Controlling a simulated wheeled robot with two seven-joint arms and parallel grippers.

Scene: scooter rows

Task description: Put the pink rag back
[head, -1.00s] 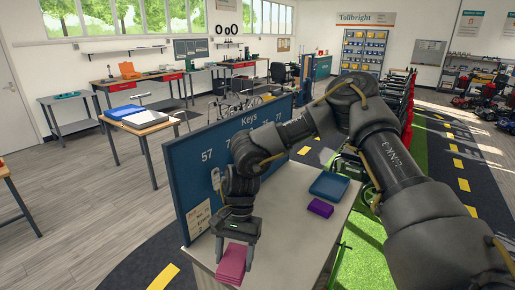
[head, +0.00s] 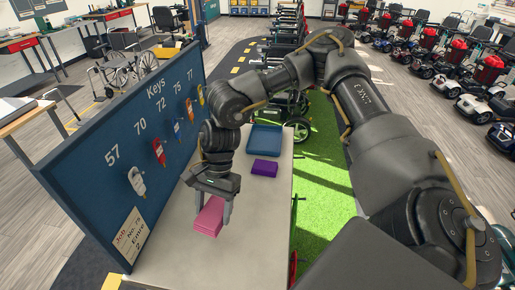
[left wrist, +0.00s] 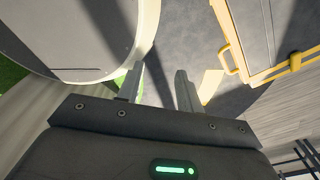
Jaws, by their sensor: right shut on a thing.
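The pink rag (head: 208,216) is a folded stack low over the near part of the grey counter (head: 185,250). My right gripper (head: 211,208) points down with its fingers on both sides of the rag and is shut on it. Whether the rag touches the counter is hard to tell. A purple folded rag (head: 265,168) lies farther back on the counter, in front of a blue tray (head: 265,138). In the left wrist view my left gripper (left wrist: 158,88) has its fingers apart with nothing between them.
A blue key board (head: 125,150) with numbered hanging keys stands along the counter's left side. Green turf (head: 325,185) lies right of the counter. Several scooters (head: 430,50) are parked at the back right. A wheelchair (head: 125,68) stands behind the board.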

